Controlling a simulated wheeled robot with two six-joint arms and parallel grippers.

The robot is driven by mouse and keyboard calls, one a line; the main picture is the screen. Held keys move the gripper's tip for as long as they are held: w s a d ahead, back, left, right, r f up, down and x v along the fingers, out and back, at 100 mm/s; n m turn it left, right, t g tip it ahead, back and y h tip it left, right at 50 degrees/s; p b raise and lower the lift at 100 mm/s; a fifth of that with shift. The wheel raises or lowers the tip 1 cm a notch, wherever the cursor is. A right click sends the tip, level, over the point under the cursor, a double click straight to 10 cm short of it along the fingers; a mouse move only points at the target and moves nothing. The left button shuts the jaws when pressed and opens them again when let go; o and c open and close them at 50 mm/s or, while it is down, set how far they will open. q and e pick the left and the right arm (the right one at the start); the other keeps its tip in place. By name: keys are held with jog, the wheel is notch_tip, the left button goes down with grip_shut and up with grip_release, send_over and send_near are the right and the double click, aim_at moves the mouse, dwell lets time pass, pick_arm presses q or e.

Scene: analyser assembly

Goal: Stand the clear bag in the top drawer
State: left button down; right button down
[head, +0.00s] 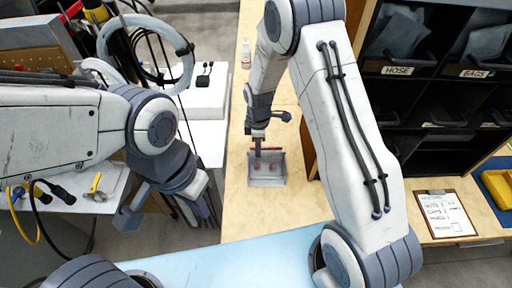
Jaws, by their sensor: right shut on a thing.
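The clear bag (267,172) looks grey and see-through, with a red strip along its top and reddish spots inside. It is over the wooden bench top in the middle of the head view. My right gripper (257,146) is shut on the bag's top edge from above. I cannot tell whether the bag touches the bench. My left gripper (206,207) hangs at the left, apart from the bag, and its fingers are too unclear to read. I cannot make out a top drawer in this view.
A dark shelf unit with bins labelled HOSE (397,70) and BAGS (476,73) stands at the right. A clipboard (445,214) and a yellow tray (498,188) lie near it. A white bottle (246,55) stands further back. Cables hang at the left. The bench in front of the bag is clear.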

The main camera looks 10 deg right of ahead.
notch_tip(320, 180, up, 11)
jog(key=p, duration=0.8)
dwell(1.0)
jog(key=s+a+r+p, duration=0.1)
jog(key=s, duration=0.7)
jog(key=s+a+r+p, duration=0.1)
jog(key=s+a+r, duration=0.1)
jog(key=s, duration=0.6)
jog(key=shift+s+a, duration=0.2)
jog(key=shift+s, duration=0.1)
dwell(0.7)
dwell(0.5)
